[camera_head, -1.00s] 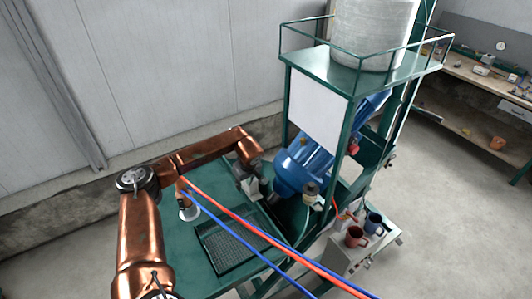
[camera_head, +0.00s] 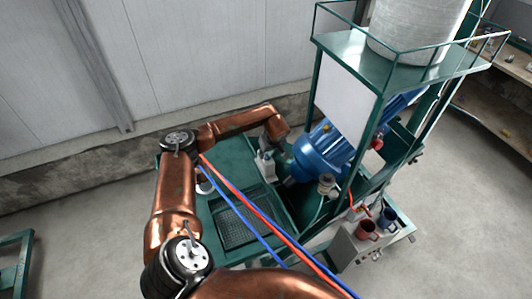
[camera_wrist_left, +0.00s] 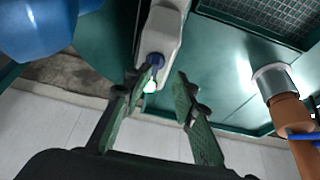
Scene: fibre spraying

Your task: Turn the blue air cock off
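The blue air cock (camera_wrist_left: 156,60) is a small dark blue knob on the end of a pale grey fitting (camera_wrist_left: 163,32) in the left wrist view. My left gripper (camera_wrist_left: 167,76) is open, its two green-padded fingers apart at the cock. The left fingertip overlaps the cock in the picture; I cannot tell whether it touches. Nothing is held between the fingers. In the head view my left gripper (camera_head: 285,155) hangs beside a small whitish box (camera_head: 265,167) on the green table, and the cock is not distinguishable there. My right gripper is out of view.
A blue drum-like machine (camera_head: 322,152) stands close right of my left gripper. Red and blue hoses (camera_head: 245,205) cross over the table and its mesh tray (camera_head: 240,228). A silver cup with a copper-coloured body (camera_wrist_left: 275,85) is right in the wrist view. Mugs (camera_head: 367,230) stand farther right.

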